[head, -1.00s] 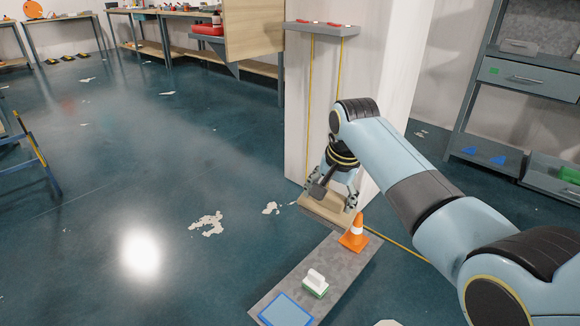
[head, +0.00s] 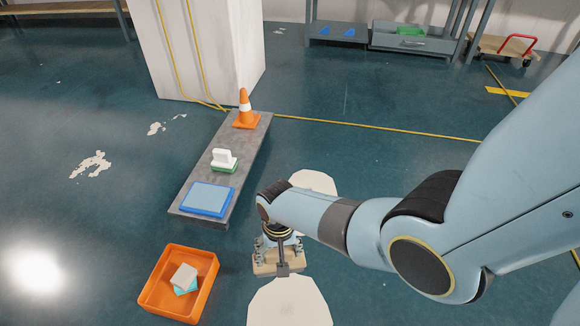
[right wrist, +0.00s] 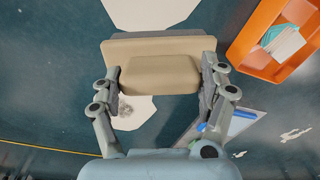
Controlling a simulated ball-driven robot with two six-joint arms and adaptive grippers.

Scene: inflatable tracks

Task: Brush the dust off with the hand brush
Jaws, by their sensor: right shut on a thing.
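My right gripper (head: 279,250) is shut on a tan block-shaped tool, which I take for the hand brush (head: 264,268). In the right wrist view the brush (right wrist: 160,48) shows a wide plate with a thicker grip between the fingers; its bristles cannot be seen. It is held low, between two pale floor patches; contact with the floor cannot be told. The near patch (head: 290,303) looks clean. The far patch (head: 314,181) is partly covered by my arm; in the right wrist view it carries a grey dust smudge (right wrist: 125,109). My left gripper is out of view.
A grey board (head: 190,166) holds an orange cone (head: 245,112), a white-handled green block (head: 224,160) and a blue-rimmed pad (head: 208,199). An orange tray (head: 150,296) with a pale block and a cyan item stands left of the brush. A white pillar (head: 195,50) stands behind.

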